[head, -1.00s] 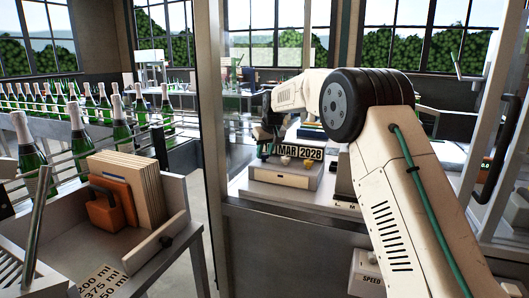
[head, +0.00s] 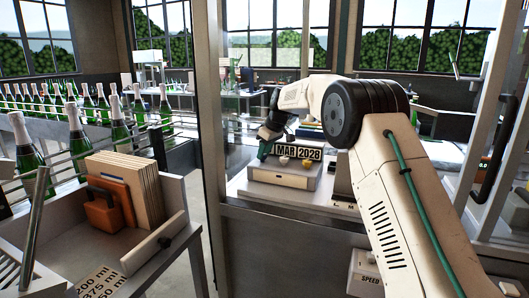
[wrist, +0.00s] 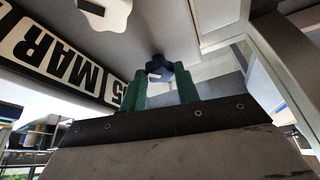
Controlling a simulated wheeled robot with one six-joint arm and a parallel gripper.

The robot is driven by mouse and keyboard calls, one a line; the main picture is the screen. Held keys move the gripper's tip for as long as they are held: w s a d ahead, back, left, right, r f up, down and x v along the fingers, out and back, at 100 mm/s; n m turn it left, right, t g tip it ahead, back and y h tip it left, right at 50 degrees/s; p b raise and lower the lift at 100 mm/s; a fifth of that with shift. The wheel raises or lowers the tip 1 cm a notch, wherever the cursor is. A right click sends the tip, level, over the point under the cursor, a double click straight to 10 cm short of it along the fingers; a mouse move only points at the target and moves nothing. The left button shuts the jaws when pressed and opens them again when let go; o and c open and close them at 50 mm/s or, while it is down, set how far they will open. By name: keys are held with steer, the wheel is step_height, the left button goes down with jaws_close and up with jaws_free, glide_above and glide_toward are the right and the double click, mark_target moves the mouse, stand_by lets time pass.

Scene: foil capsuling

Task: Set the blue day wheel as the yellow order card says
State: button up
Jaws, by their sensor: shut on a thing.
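The date stamper (head: 284,173) stands on the bench in the head view, its windows showing MAR and 2028. In the wrist view the strip of windows (wrist: 65,62) shows MAR and, beside it, a 5 partly hidden by my finger. The blue day wheel (wrist: 158,68) is a dark blue lobed knob under the stamper's face. My gripper (wrist: 161,84), with green fingers, is shut on it; in the head view my gripper (head: 265,150) is at the stamper's left end. I cannot make out the yellow order card in either view.
A white lobed knob (wrist: 105,12) sits near the blue wheel. Bottles (head: 75,130) line the back left.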

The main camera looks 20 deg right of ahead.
steer(key=o, duration=1)
steer(key=shift+d+r, duration=0.1)
steer(key=v, duration=0.7)
steer(key=shift+s+r, duration=0.1)
steer(key=shift+r, duration=0.2)
steer(key=shift+s, duration=0.1)
